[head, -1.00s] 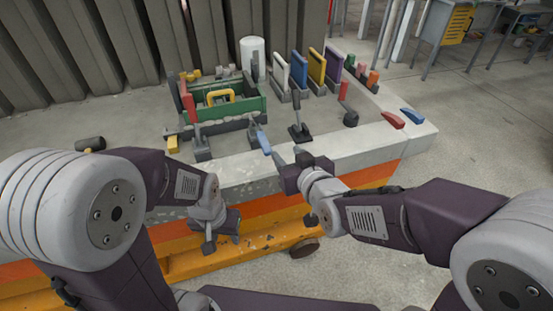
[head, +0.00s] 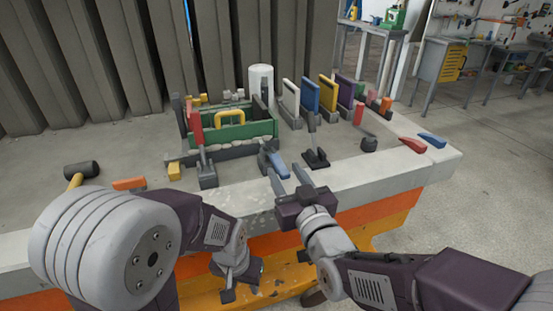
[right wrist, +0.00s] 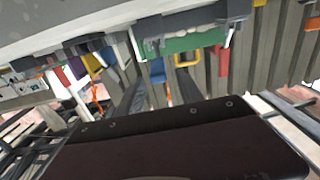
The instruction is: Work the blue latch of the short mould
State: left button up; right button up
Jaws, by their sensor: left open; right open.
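The short mould (head: 232,131) is a green box with a yellow handle on the bench top. A red lever (head: 195,124) stands upright at its left end. The blue latch (head: 276,164) is at its right front corner, leaning toward the bench's front edge. My right gripper (head: 290,180) is open, its fingers just in front of the blue latch; I cannot tell whether they touch it. In the right wrist view, a blue piece (right wrist: 157,70) shows between the dark fingers, with the green mould behind. My left gripper (head: 237,285) is open and empty, low in front of the bench.
A black clamp with a dark handle (head: 316,155) stands right of the latch. White, blue, yellow and purple panels (head: 311,96) stand behind it. Loose red (head: 413,145) and blue (head: 432,140) handles lie at the bench's right end. A mallet (head: 81,170) lies at left.

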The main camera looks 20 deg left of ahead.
aim_at(276, 158)
jog(key=x, duration=0.6)
jog(key=shift+f, duration=0.3)
jog(key=shift+w+a+r+b, duration=0.15)
jog(key=shift+w+a+b, duration=0.2)
jog(key=shift+w, duration=0.2)
grip_shut()
dwell(0.5)
